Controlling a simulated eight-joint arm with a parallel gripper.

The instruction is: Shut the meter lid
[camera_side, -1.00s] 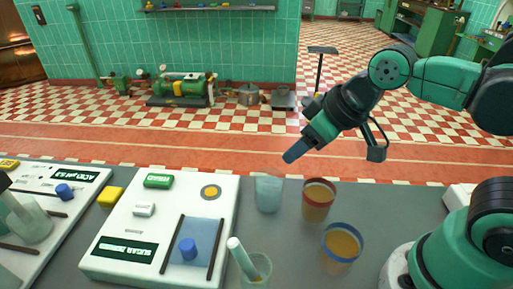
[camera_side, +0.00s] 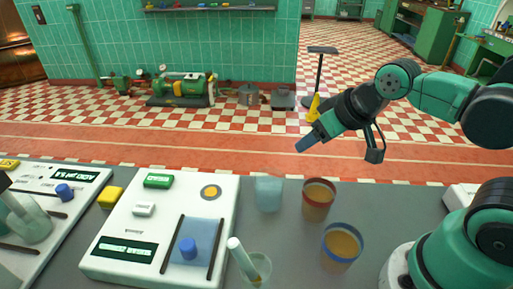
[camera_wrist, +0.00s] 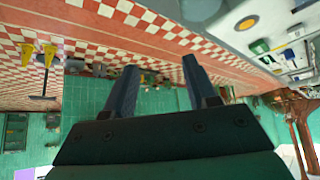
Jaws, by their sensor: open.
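A white meter box (camera_side: 118,222) lies on the bench in the side view. Its lid seems to be the pale blue pane (camera_side: 203,229) with a blue knob (camera_side: 188,247), lying between two dark rails. A round yellow dial (camera_side: 211,192) beyond the rails is uncovered. My gripper (camera_side: 307,142) is open and empty, up in the air to the right of and beyond the box, far from the lid. In the wrist view its two fingers (camera_wrist: 163,85) stand apart with nothing between them; part of a white box with a round dial (camera_wrist: 247,22) shows at upper right.
A pale blue cup (camera_side: 268,194), a red-rimmed cup (camera_side: 318,200) and a blue-rimmed cup (camera_side: 342,245) stand right of the box. A mortar (camera_side: 258,268) with a pestle stands close to the right rail. A yellow block (camera_side: 110,197) and another white box (camera_side: 62,178) are at left.

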